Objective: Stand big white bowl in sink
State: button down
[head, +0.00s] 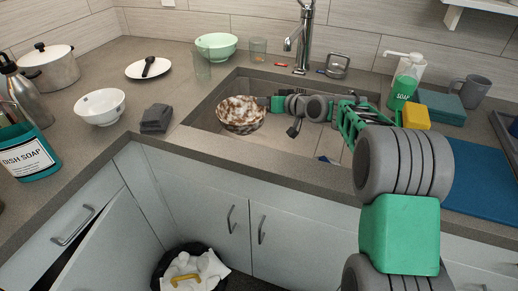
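A large white bowl blotched with brown (241,114) is in the left part of the sink (210,127), its broad face turned toward the camera; whether it touches the bottom is unclear. My gripper (267,102) reaches in from the right, and its end is at the bowl's right rim. The fingers are small and partly hidden, so I cannot tell whether they grip the rim. A smaller clean white bowl (100,106) stands upright on the counter to the left, away from my gripper.
The faucet (304,40) rises behind the sink. A green bowl (216,46), glasses (258,49) and a plate with a black utensil (148,68) stand behind left. A grey cloth (157,118) lies left of the sink. Soap (404,84) and a yellow sponge (416,116) are right.

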notch_tip(320, 180, down, 10)
jog(key=shift+r+b, duration=0.1)
jog(key=shift+b, duration=0.3)
jog(key=c, duration=1.6)
grip_release()
jog(key=v, duration=0.7)
jog(key=shift+s+d+r, duration=0.1)
jog(key=shift+s+d, duration=0.1)
jog(key=shift+s, duration=0.05)
